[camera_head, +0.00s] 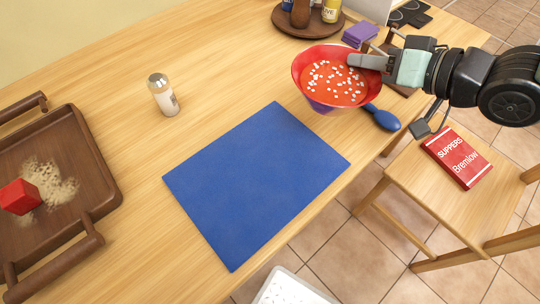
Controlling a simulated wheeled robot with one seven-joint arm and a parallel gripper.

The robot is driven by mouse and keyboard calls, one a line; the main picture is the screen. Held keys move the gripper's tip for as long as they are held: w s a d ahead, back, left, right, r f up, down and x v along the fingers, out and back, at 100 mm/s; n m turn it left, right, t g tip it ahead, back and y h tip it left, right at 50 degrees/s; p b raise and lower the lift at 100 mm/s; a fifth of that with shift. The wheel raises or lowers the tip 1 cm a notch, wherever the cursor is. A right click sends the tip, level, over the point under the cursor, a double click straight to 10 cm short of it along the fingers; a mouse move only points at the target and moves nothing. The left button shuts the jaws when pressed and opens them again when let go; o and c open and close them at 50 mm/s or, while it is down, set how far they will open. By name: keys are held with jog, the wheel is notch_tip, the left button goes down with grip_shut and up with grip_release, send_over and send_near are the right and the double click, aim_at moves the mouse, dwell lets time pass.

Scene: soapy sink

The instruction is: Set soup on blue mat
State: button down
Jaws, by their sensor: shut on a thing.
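The soup is in a red bowl (336,103), orange with white bits on top. The bowl is upright, up and to the right of the blue mat (258,180). My gripper (358,66) reaches in from the right and is shut on the bowl's right rim. The bowl looks held over the table, but its height is hard to tell. The blue mat lies flat and bare near the table's front edge.
A shaker (163,96) stands left of the mat. A wooden tray (97,167) holds a red block (19,197) and crumbs. A blue spoon (383,118) lies right of the bowl. A round tray (309,33) with bottles stands behind. A chair holds a red book (457,157).

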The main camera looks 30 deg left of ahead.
jog(key=s+a+n+g, duration=0.3)
jog(key=s, duration=0.4)
jog(key=s+a+n+g, duration=0.3)
jog(key=s+a+g, duration=0.1)
jog(key=s, duration=0.3)
jog(key=b, duration=0.2)
send_over(283, 155)
notch_tip(283, 155, down, 5)
jog(key=shift+h, duration=0.3)
jog(key=shift+f+b, duration=0.75)
jog(key=shift+f, duration=1.3)
jog(key=shift+f, duration=0.15)
jog(key=c, duration=1.5)
grip_release()
jog(key=shift+r, duration=0.2)
jog(key=p+v, duration=0.2)
jog(key=v, duration=1)
jog(key=shift+p, duration=0.3)
